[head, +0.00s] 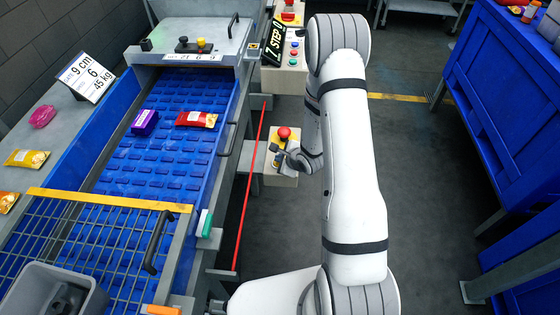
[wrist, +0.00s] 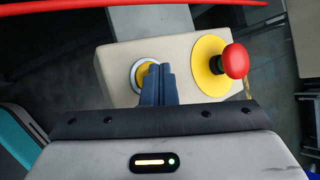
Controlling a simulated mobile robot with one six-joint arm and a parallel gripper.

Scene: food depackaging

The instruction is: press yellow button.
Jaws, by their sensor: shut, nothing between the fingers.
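The yellow button (wrist: 142,74) with a pale ring sits on a beige control box (wrist: 118,62) in the wrist view. My gripper (wrist: 159,70) is shut and empty, its dark fingers together. The fingertips overlap the button's right part and hide it. I cannot tell whether they touch it. In the head view my gripper (head: 283,156) is at the same box (head: 288,180), beside the conveyor, and the yellow button is hidden there.
A red mushroom button (wrist: 235,61) on a yellow disc stands close to the right of my fingers. A red bar (head: 250,185) runs between box and conveyor (head: 128,170). A purple pack (head: 145,122) and a red pack (head: 197,119) lie on the belt.

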